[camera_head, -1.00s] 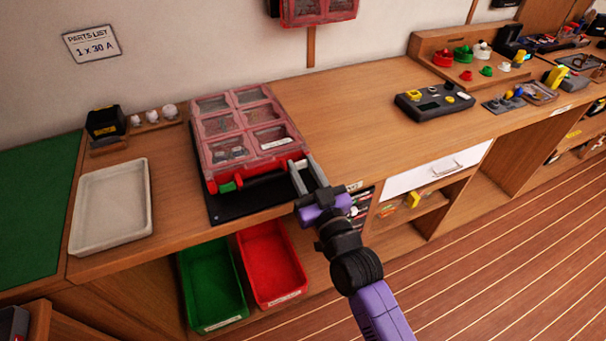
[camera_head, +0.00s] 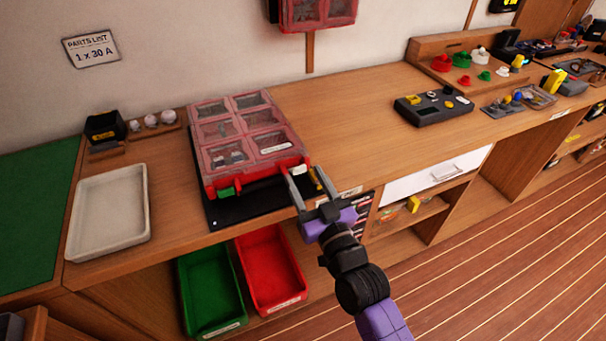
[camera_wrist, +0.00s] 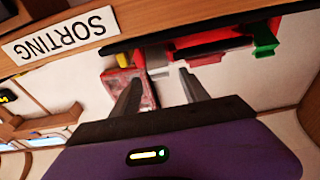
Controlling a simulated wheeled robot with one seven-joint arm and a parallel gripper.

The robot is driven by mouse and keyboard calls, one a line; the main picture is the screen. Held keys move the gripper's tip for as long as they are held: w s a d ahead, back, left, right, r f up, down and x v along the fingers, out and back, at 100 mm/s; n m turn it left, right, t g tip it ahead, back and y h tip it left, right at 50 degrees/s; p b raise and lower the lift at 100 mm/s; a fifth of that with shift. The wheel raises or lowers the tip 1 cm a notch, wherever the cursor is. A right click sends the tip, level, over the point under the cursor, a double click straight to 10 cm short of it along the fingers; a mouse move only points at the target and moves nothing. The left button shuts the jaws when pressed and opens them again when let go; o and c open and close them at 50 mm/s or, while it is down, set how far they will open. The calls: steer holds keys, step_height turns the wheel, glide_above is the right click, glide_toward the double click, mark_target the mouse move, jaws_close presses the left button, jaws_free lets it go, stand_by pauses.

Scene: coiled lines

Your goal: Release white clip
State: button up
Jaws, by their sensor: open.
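A red case (camera_head: 250,180) with clear, compartmented lids lies on a black mat (camera_head: 222,211) on the bench. A green clip (camera_head: 227,191) is on the left of its front edge. A small pale piece (camera_head: 299,170) at the front right corner may be the white clip; my finger partly covers it, and I cannot tell if it is fastened. My gripper (camera_head: 304,172) is open at that corner, with nothing seen held. In the wrist view my two fingers (camera_wrist: 160,86) are apart, and the red case front (camera_wrist: 208,46) and green clip (camera_wrist: 264,38) show beyond them.
A yellow piece (camera_head: 314,178) lies close by my fingers. A pale tray (camera_head: 108,212) stands left of the case. Green (camera_head: 210,290) and red (camera_head: 270,268) bins sit below the bench edge. The bench right of the case is clear up to a dark box (camera_head: 433,106).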

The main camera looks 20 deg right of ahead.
steer(key=s, duration=0.5)
steer(key=shift+s+f+b, duration=0.3)
steer(key=shift+f+b, duration=0.1)
steer(key=s+f+g, duration=0.1)
steer(key=s+g, duration=0.4)
steer(key=s, duration=2.9)
steer(key=shift+s+f, duration=0.15)
steer(key=shift+f, duration=0.25)
steer(key=shift+o, duration=0.2)
